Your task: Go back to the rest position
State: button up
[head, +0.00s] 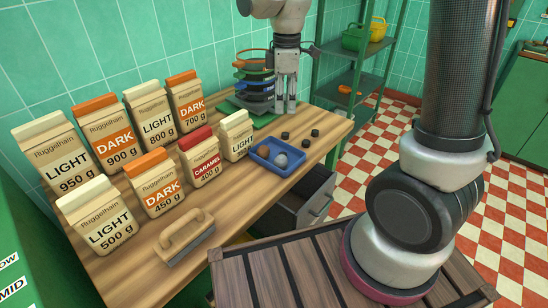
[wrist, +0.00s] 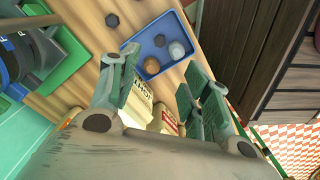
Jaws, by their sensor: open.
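My gripper (head: 286,108) hangs with its fingers pointing down over the far end of the wooden table, just right of a stack of coloured rings or pans (head: 254,85). The tray also shows in the head view (head: 262,157), apart from the gripper.
Several paper bags, such as the caramel one (head: 201,160), stand on the left of the wooden table (head: 240,205). Small dark pieces (head: 306,143) lie by the tray. A scraper-like handled tool (head: 185,240) lies in front. An open drawer (head: 308,208) juts out below. A green shelf (head: 352,72) stands behind.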

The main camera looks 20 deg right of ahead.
jog(key=shift+r, duration=1)
jog(key=s+d+r+m+t, duration=0.2)
jog(key=s+d+r+m, duration=0.2)
jog(key=s+d+m, duration=0.3)
jog(key=s+d+r+m+t, duration=0.2)
jog(key=s+d+r+m, duration=0.3)
jog(key=s, duration=0.8)
jog(key=d+m, duration=0.2)
jog(key=shift+d+m, duration=0.35)
jog(key=shift+m, duration=0.05)
dwell(0.3)
